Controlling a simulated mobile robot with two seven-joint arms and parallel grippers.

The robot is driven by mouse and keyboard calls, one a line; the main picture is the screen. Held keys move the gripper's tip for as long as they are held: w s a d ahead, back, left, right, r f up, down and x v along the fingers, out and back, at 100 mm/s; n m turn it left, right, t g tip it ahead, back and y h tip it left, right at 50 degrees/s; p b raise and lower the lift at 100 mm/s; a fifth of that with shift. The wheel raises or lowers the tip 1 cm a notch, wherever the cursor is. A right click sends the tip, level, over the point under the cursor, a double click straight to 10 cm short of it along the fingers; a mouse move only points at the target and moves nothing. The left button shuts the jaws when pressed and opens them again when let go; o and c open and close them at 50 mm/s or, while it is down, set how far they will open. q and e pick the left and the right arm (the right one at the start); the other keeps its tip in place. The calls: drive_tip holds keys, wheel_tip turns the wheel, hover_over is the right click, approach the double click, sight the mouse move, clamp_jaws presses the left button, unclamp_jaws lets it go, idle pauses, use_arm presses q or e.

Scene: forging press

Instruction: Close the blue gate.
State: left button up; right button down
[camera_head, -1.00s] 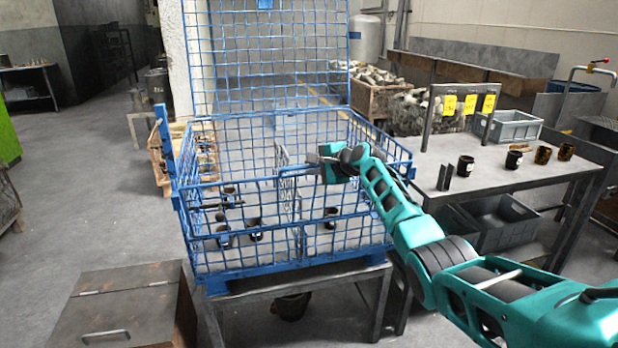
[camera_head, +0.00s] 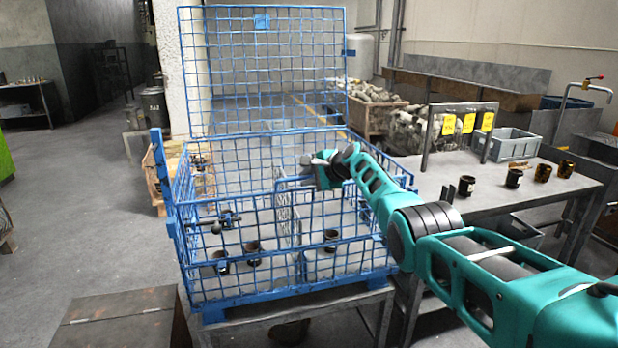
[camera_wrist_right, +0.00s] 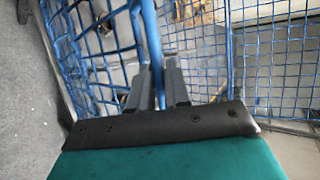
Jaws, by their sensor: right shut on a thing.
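A blue wire-mesh crate (camera_head: 225,308) stands on a dark metal stand. A tall blue mesh panel (camera_head: 262,65) stands upright at its back. A lower mesh panel (camera_head: 235,262) runs along the front. My right gripper (camera_head: 312,172) reaches from the right to the top of the crate, near the middle of its front. In the right wrist view, the gripper (camera_wrist_right: 160,90) is shut on a blue bar (camera_wrist_right: 151,40) between its two dark fingers. Its fingers hide part of the bar, and I cannot tell which panel the bar belongs to. My left gripper is not in view.
Several dark cups (camera_head: 253,252) stand inside the crate. A work table (camera_head: 500,205) with more cups and yellow tags is at the right. A brown metal box (camera_head: 115,325) is at the front left. Open floor (camera_head: 90,235) lies to the left.

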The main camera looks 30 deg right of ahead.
drive_tip(key=shift+w+r, duration=0.1)
drive_tip(key=shift+r, duration=0.3)
drive_tip(key=c, duration=1.5)
unclamp_jaws()
drive_tip(key=o, duration=0.3)
drive_tip(key=shift+w+f, duration=0.25)
drive_tip(key=shift+w, duration=0.05)
drive_tip(key=shift+o, duration=0.2)
drive_tip(key=shift+s, duration=0.1)
drive_tip(key=shift+s, duration=0.1)
drive_tip(key=p+v, duration=0.2)
drive_tip(key=v, duration=1)
drive_tip(key=shift+s+r+p, duration=0.2)
drive_tip(key=shift+s+p, duration=0.15)
